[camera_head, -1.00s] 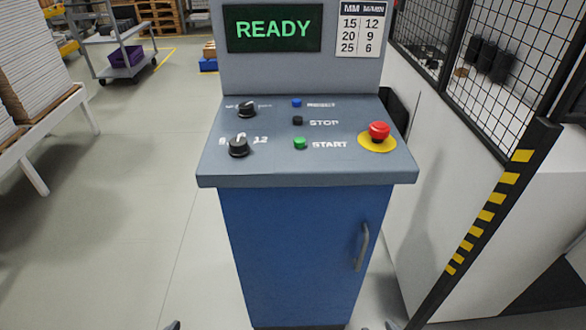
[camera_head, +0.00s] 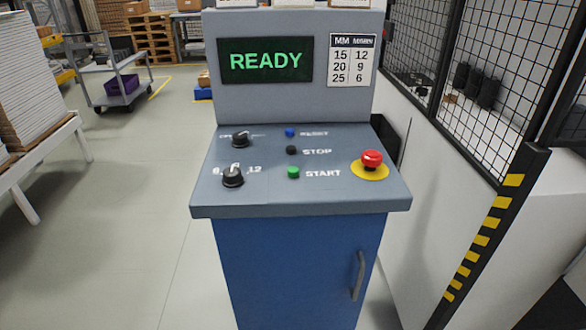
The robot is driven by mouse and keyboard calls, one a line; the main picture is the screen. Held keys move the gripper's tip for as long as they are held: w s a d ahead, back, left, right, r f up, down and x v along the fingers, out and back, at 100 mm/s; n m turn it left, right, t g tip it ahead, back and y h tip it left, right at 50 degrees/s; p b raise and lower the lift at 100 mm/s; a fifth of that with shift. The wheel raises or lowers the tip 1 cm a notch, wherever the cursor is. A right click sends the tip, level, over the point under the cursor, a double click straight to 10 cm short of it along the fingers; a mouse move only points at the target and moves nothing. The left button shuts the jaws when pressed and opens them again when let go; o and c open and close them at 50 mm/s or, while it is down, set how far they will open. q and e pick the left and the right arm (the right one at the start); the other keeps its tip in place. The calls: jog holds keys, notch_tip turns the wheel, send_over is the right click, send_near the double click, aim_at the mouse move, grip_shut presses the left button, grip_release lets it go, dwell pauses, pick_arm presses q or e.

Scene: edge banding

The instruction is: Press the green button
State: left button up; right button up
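The green button (camera_head: 293,172) sits on the sloped grey panel (camera_head: 330,196) of a blue control cabinet (camera_head: 290,270), left of the word START. A black STOP button (camera_head: 291,150) and a blue RESET button (camera_head: 290,132) sit above it in the same column. A red mushroom button (camera_head: 371,160) on a yellow disc is at the right of the panel. Two black knobs, an upper one (camera_head: 240,139) and a lower one (camera_head: 232,176), are at the left. The screen (camera_head: 265,60) reads READY in green. Neither of my grippers shows in the head view.
A black mesh fence with a yellow-striped post (camera_head: 490,230) stands close on the right. A white table with stacked sheets (camera_head: 35,90) is at the left. A grey cart (camera_head: 112,75) stands at the back left. The floor left of the cabinet is clear.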

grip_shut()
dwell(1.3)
